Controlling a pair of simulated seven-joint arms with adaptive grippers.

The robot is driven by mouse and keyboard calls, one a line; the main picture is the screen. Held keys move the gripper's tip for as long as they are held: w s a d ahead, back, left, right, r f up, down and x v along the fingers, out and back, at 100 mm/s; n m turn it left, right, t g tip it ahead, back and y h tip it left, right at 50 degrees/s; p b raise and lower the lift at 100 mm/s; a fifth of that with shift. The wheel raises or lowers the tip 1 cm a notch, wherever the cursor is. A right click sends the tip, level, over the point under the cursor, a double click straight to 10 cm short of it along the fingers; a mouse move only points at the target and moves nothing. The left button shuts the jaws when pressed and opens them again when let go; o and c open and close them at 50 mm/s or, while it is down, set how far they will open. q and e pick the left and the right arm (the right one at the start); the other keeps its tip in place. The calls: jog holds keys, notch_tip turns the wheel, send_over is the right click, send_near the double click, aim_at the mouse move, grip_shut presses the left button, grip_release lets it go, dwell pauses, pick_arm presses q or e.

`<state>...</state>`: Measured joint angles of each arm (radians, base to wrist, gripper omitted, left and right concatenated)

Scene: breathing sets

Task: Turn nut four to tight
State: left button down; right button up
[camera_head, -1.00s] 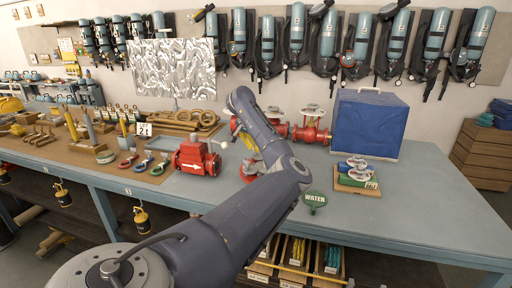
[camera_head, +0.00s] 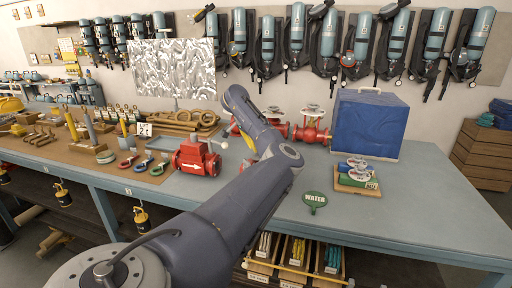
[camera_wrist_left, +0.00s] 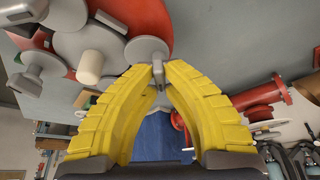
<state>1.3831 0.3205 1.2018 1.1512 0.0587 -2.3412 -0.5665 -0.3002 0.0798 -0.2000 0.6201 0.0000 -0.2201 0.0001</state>
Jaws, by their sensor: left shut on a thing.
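My left gripper (camera_wrist_left: 158,72) shows in the left wrist view, with its yellow fingers closed together at the tips on a small grey nut (camera_wrist_left: 148,48). The nut sits at the edge of a red round flange (camera_wrist_left: 150,16). A number on the nut cannot be read. Other grey round ends (camera_wrist_left: 42,65) and a pale knob (camera_wrist_left: 90,67) stand beside it on the red body. In the head view my left arm reaches over the bench and hides the gripper and the nut. My right gripper is in neither view.
A red block with a white arrow (camera_head: 196,158) stands on the bench (camera_head: 420,205) left of my arm. Red valves (camera_head: 311,130), a blue box (camera_head: 368,123) and a green WATER tag (camera_head: 315,200) are to its right. The front right of the bench is clear.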

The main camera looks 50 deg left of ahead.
pick_arm(q)
jog(key=c, duration=1.5)
grip_release()
jog(key=v, duration=1.2)
jog(key=shift+w, duration=0.1)
jog(key=shift+w, duration=0.15)
